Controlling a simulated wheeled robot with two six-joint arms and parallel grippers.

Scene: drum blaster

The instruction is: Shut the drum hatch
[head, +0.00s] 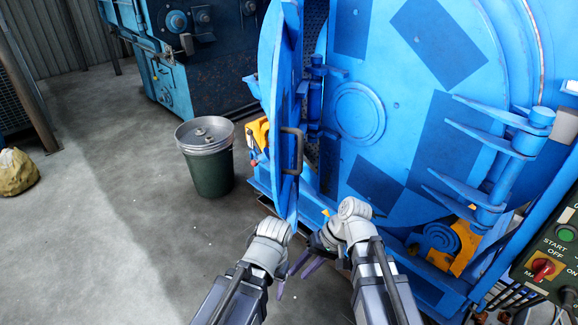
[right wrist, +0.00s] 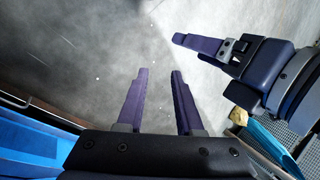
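The blue drum hatch (head: 281,100) stands open in the head view, seen almost edge-on at the left of the blue drum machine (head: 467,25). A dark bar handle (head: 298,152) sits on its right side. My right gripper (head: 307,265) is below the handle, low near the hatch's bottom end and apart from the handle. In the right wrist view its two purple fingers (right wrist: 160,75) are spread with nothing between them. My left gripper (head: 280,288) is just left of it; it also shows in the right wrist view (right wrist: 185,42), side-on, so its opening is unclear.
A green bin with a metal lid (head: 208,165) stands left of the hatch. A control box (head: 555,250) is at the right edge. Blue hinge brackets (head: 500,165) jut from the machine. A yellow sack (head: 16,172) lies far left. The grey floor between is clear.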

